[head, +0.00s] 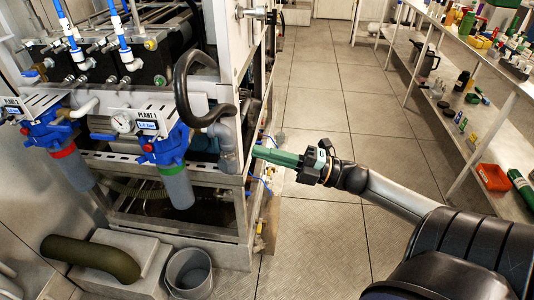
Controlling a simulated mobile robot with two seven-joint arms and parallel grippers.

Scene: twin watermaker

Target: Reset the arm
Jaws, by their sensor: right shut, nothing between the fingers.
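My right arm (398,196) comes in from the lower right and reaches toward the watermaker frame. My right gripper (262,152) has green fingers that are shut and empty. Its tips point left, close to the metal frame's right corner post; I cannot tell whether they touch it. My left gripper is not in view.
The watermaker (150,150) fills the left side, with blue filter housings (165,148), a gauge (121,122) and a black hose (182,85). A grey bucket (189,272) stands on the floor. Shelves (470,120) with goods line the right. The tiled floor (315,90) between is clear.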

